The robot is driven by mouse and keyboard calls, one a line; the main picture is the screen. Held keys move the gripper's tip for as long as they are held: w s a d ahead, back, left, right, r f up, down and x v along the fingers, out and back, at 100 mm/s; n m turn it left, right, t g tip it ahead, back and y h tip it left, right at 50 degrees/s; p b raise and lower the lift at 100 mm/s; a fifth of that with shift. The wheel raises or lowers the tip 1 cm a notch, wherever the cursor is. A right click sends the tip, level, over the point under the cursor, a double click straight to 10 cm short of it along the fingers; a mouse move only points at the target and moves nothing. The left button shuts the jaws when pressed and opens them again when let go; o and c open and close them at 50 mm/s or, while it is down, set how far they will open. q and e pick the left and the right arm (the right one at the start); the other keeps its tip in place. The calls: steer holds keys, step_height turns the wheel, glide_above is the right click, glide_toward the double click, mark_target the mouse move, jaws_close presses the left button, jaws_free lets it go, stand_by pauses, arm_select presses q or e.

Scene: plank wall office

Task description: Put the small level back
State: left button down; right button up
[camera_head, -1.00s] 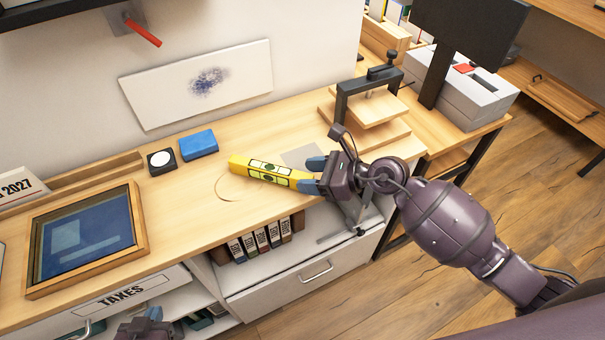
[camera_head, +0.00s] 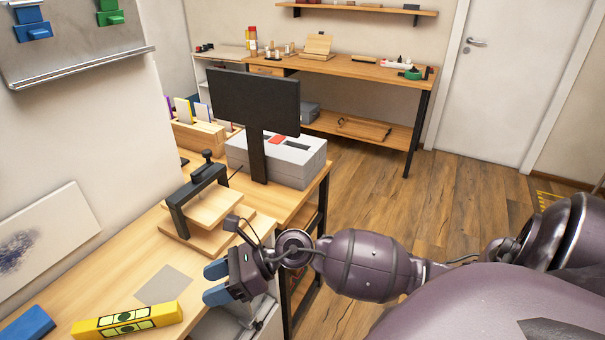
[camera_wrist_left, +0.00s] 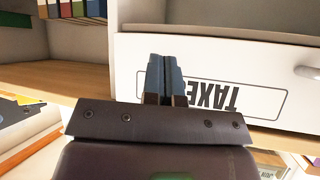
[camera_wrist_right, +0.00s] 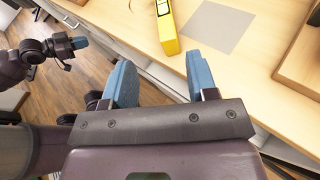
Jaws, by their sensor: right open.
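The small level is a yellow bar (camera_head: 127,320) lying on the wooden desk top, at the bottom left of the head view. One end of the level also shows in the right wrist view (camera_wrist_right: 167,28). My right gripper (camera_head: 215,283) is open and empty, just right of the level and apart from it, near the desk's front edge. My left gripper (camera_wrist_left: 163,80) is shut with nothing visible between its fingers, in front of the drawer labelled TAXES (camera_wrist_left: 285,75). It is out of the head view.
A grey square (camera_head: 163,285) lies on the desk behind the level. A clamp (camera_head: 190,205) on wooden boards stands farther back. Beyond it are a grey box (camera_head: 290,165) and a dark monitor (camera_head: 255,100). A blue block (camera_head: 28,325) lies left of the level. Floor at right is open.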

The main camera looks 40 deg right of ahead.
steer(key=s+d+f+m+t+h, duration=0.3)
steer(key=d+m+t+h, duration=0.15)
steer(key=m, duration=1.15)
steer(key=s+d+f+m+t+h, duration=0.2)
steer(key=d+f+m+t+h, duration=0.3)
steer(key=m, duration=1)
steer(key=s+d+f+m+g+h, duration=0.1)
steer(key=s+f+m+g+h, duration=0.2)
steer(key=s+f+m, duration=0.7)
steer(key=s+m+g, duration=0.1)
steer(key=m+g, duration=0.1)
steer(key=m, duration=0.3)
steer(key=shift+d+f, duration=0.35)
steer(key=shift+s+h, duration=0.1)
steer(key=shift+h, duration=0.15)
